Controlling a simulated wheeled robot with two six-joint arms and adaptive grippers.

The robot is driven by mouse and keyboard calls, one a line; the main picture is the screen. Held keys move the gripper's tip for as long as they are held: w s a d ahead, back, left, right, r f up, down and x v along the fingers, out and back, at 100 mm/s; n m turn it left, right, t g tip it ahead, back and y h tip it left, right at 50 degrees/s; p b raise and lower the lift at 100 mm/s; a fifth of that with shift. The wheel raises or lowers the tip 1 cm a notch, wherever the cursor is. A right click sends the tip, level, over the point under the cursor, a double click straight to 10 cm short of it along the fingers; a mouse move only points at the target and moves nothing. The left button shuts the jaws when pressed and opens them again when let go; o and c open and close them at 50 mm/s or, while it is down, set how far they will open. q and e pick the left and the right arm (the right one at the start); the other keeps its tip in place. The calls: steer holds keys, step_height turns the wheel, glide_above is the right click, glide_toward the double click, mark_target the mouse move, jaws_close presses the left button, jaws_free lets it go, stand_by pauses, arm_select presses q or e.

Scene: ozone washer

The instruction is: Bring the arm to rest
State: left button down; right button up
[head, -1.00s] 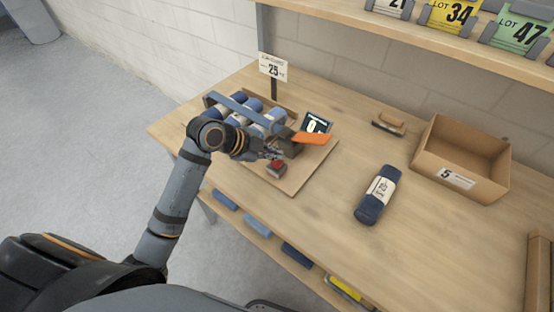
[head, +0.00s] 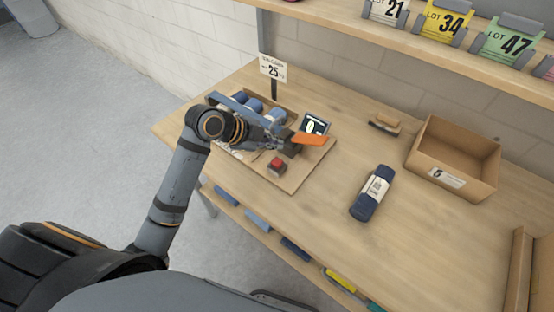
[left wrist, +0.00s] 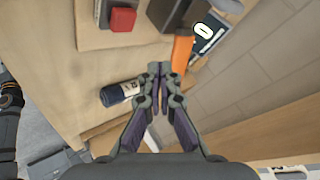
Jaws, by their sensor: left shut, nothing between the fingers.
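My left arm reaches in from the left over the workbench. Its gripper (head: 275,140) is shut and empty, close to the dark block with the orange flap (head: 310,139). In the left wrist view the closed fingertips (left wrist: 159,68) point toward the bench, with the orange flap (left wrist: 181,52) just beside them in the picture. A red button (head: 277,164) on the wooden board sits below the gripper and is uncovered; it also shows in the left wrist view (left wrist: 123,19). My right gripper is not in view.
A rack of blue rolls (head: 243,104) stands partly behind my left arm. A dark blue roll with a white label (head: 372,193) lies on the bench. A cardboard box (head: 463,133) and a small brush (head: 385,124) stand farther right. A shelf (head: 430,48) with lot cards overhangs the back.

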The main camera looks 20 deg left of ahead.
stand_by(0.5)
arm_select(q)
steer(key=s+a+f+n+y, duration=0.1)
steer(key=s+f+n, duration=0.1)
steer(key=f, duration=0.1)
steer(key=s+a+f+n+y, duration=0.1)
steer(key=s+f+n, duration=0.1)
steer(key=s+n, duration=0.1)
steer(key=s+a+f+n+g+y, duration=0.1)
steer(key=s+f+n, duration=0.2)
steer(key=shift+s+a+f, duration=0.15)
steer(key=shift+s+f, duration=0.1)
steer(key=shift+f, duration=0.1)
steer(key=s+a+f+n+g+y, duration=0.1)
steer(key=s+a+f+n+y, duration=0.15)
steer(key=s+n, duration=0.25)
steer(key=s+a+f+n+g+y, duration=0.1)
steer(key=s+a+f+n+y, duration=0.1)
steer(key=s+a+n, duration=0.3)
steer(key=s+f+g, duration=0.1)
steer(key=s+f, duration=0.2)
steer(key=f, duration=2.4)
steer(key=s+a+f+g, duration=0.1)
steer(key=s+f, duration=1.4)
steer(key=s, duration=0.3)
steer(key=shift+s+a+m, duration=0.15)
steer(key=shift+a+m, duration=0.15)
steer(key=shift+a, duration=0.05)
